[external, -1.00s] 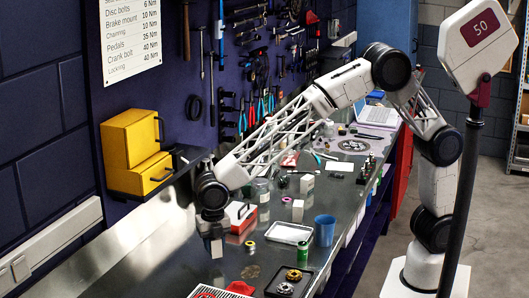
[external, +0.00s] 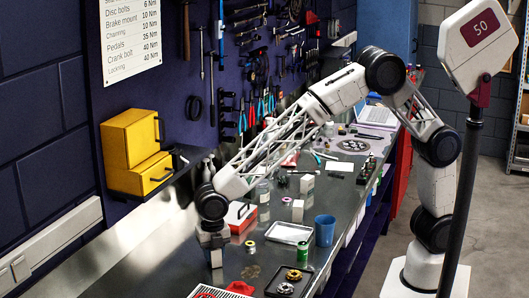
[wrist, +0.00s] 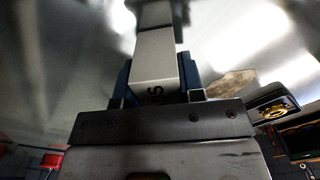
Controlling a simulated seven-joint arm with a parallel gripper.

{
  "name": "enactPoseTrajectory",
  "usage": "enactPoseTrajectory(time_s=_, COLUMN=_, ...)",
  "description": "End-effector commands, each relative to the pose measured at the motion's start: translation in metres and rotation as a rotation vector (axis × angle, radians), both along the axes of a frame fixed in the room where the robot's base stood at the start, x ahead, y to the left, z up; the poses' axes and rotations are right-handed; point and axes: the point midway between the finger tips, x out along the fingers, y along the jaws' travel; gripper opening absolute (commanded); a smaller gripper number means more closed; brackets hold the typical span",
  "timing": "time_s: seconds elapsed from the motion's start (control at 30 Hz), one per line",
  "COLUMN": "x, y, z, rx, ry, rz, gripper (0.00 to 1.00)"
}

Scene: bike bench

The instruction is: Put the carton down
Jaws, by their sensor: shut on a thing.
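My gripper (external: 213,243) is shut on a small pale grey carton (external: 216,258), low over the near left part of the metal bench. In the wrist view the carton (wrist: 156,68) sits between the two blue fingers, with dark lettering on the side facing the camera. It hangs roughly upright, with its lower end pointing down at the bench top (external: 150,262). I cannot tell whether the carton's lower end touches the bench.
A brown patch (external: 250,272) lies on the bench just right of the carton. Further right are a black tray with round parts (external: 290,281), a green can (external: 304,250), a white tray (external: 289,233) and a blue cup (external: 324,231). The bench to the left is clear.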

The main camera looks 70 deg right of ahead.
Motion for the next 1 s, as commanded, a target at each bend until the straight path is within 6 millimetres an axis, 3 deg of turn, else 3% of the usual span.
enactPoseTrajectory(time_s=0.3, x=0.000, y=0.000, z=-0.003, rx=0.000, ry=0.000, rz=0.000, gripper=0.12)
enactPoseTrajectory(time_s=0.33, x=0.000, y=0.000, z=-0.003, rx=0.000, ry=0.000, rz=0.000, gripper=0.40)
enactPoseTrajectory(time_s=0.47, x=0.000, y=0.000, z=-0.003, rx=0.000, ry=0.000, rz=0.000, gripper=0.60)
enactPoseTrajectory(time_s=1.0, x=0.000, y=0.000, z=0.008, rx=0.001, ry=-0.001, rz=0.000, gripper=0.61)
